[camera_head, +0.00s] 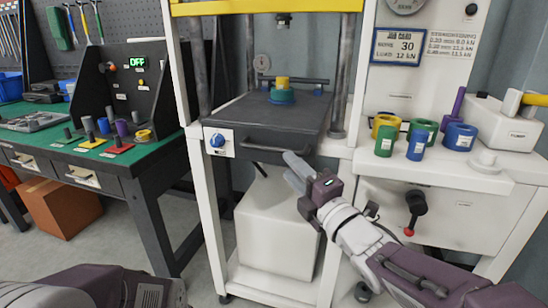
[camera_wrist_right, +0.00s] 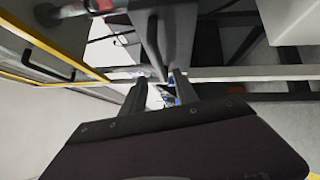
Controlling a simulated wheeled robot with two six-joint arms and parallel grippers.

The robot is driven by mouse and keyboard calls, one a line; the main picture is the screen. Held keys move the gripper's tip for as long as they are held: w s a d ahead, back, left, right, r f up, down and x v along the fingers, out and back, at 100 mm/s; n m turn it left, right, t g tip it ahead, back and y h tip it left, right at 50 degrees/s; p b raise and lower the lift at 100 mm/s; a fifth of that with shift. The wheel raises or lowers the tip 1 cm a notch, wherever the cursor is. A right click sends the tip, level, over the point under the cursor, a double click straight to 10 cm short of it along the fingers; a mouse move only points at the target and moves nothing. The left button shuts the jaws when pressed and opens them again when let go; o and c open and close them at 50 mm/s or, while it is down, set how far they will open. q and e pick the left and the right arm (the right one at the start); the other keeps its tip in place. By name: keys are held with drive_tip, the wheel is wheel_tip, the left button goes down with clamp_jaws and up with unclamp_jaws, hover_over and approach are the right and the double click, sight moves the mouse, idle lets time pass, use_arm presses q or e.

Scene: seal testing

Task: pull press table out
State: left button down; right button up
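The press table (camera_head: 235,117) is a dark grey slab in the white press frame in the head view, with a dark bar handle (camera_head: 262,150) on its front face. My right gripper (camera_head: 291,166) is just below and at the right end of this handle. In the wrist view its two fingers (camera_wrist_right: 160,85) stand apart, so it is open; I cannot tell whether the handle lies between them. A teal and yellow round part (camera_head: 282,95) sits on the table. Of my left arm only a link shows at the bottom left; its gripper is out of view.
A white box (camera_head: 275,225) stands below the press table. A white side shelf (camera_head: 430,165) on the right carries several coloured rings and cylinders. A green-topped bench (camera_head: 60,150) stands at the left. The space in front of the press table is partly taken by my right arm.

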sight(276, 152)
drive_tip(key=b+x, duration=0.1)
drive_tip(key=x, duration=0.6)
drive_tip(key=shift+w+a, duration=0.15)
drive_tip(key=shift+w, duration=0.1)
drive_tip(key=shift+w+a+r, duration=0.1)
drive_tip(key=shift+w+a, duration=0.2)
drive_tip(key=shift+w, duration=0.35)
clamp_jaws()
drive_tip(key=shift+b, duration=0.3)
idle(0.4)
